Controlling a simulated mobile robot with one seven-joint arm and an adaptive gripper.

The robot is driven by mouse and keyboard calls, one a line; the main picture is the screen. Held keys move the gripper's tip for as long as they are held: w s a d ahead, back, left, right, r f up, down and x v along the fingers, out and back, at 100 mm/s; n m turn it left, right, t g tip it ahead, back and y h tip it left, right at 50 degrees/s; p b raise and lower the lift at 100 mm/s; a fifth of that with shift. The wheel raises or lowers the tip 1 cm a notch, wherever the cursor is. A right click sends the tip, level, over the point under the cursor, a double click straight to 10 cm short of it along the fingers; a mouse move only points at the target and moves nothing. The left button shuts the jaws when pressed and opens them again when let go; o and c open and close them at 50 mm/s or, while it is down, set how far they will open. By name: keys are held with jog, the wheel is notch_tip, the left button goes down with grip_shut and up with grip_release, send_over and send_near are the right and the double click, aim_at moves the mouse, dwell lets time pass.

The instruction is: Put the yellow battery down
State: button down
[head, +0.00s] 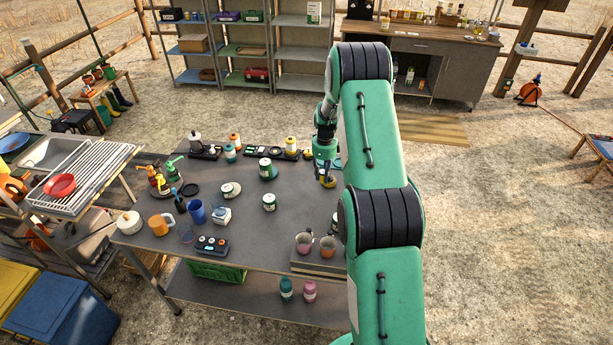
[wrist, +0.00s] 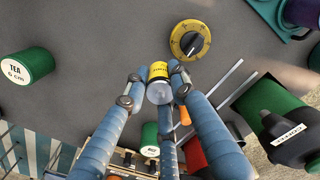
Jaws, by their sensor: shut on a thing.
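In the wrist view, my three-fingered gripper (wrist: 160,85) is shut on the yellow battery (wrist: 158,71), which has a yellow and dark band and a silvery end facing the camera. A round yellow dial (wrist: 190,40) with a black knob lies on the grey tabletop just beyond the battery. In the head view, my gripper (head: 325,170) points down over the right part of the grey table (head: 270,240). A yellow patch shows at its fingertips there, too small to read clearly. The gap between battery and tabletop cannot be judged.
A green TEA tin (wrist: 25,65) stands left in the wrist view, and a dark green container (wrist: 275,120) stands close on the right. Bare tabletop shows around the dial and between the tins.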

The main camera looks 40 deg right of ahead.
jog(key=shift+n, duration=0.4)
jog(key=a, duration=0.2)
jog(key=s+a+f, duration=0.1)
jog(key=a, duration=0.4)
jog(key=shift+s+f, duration=0.15)
jog(key=shift+s, duration=0.15)
jog(key=shift+w, duration=0.1)
send_over(306, 175)
jog(key=shift+f, duration=0.75)
jog(key=shift+a+f, duration=0.1)
jog(key=shift+f, duration=1.7)
jog(key=shift+f, duration=0.15)
